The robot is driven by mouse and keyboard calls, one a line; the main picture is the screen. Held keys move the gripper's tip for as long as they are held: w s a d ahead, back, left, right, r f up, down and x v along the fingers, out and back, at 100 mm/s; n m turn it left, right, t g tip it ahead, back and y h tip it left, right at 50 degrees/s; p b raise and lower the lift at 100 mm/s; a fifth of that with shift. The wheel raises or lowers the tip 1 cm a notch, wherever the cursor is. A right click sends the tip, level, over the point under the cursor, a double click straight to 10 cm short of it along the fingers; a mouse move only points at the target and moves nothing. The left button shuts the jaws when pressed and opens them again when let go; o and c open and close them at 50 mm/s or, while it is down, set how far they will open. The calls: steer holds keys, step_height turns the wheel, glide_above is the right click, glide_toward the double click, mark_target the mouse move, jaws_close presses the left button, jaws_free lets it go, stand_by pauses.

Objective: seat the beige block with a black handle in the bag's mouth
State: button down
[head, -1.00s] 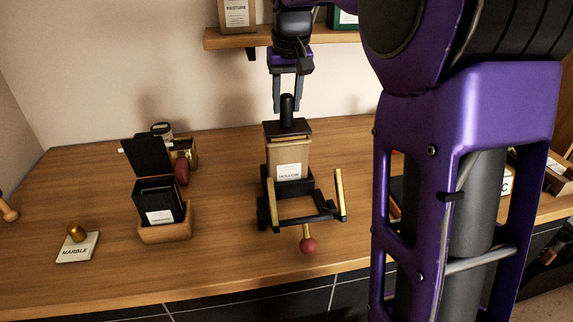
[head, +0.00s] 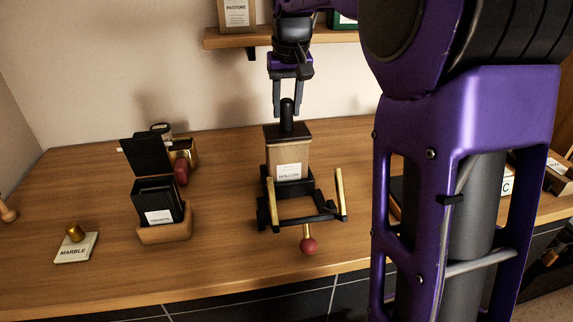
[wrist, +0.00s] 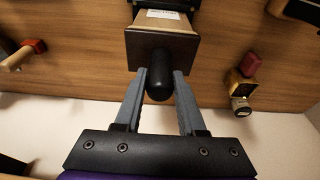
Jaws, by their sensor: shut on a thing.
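A black upright handle (head: 287,117) rises from a dark brown square top (head: 288,133), above a beige body (head: 288,156) with a white label. The body stands upright within a black stand (head: 295,187) with two gold posts. I cannot tell where the beige block ends and the bag begins; the bag's mouth is hidden under the dark top. My gripper (head: 287,107) is shut on the handle from above. In the wrist view my gripper's fingers (wrist: 160,76) flank the black handle (wrist: 159,85), and the dark top (wrist: 162,48) lies beyond.
A black container with a raised flap (head: 158,203) sits in a wooden tray (head: 165,235) to the left. A marble tile with a brass knob (head: 77,248) lies farther left. A red ball knob (head: 308,246) projects at the stand's front. A wooden shelf (head: 230,39) is behind.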

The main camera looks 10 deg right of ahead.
steer(key=shift+c, duration=2.1)
jaws_free()
steer(key=shift+f, duration=0.1)
steer(key=p+v, duration=0.4)
steer(key=v, duration=1.3)
steer(key=shift+r, duration=0.2)
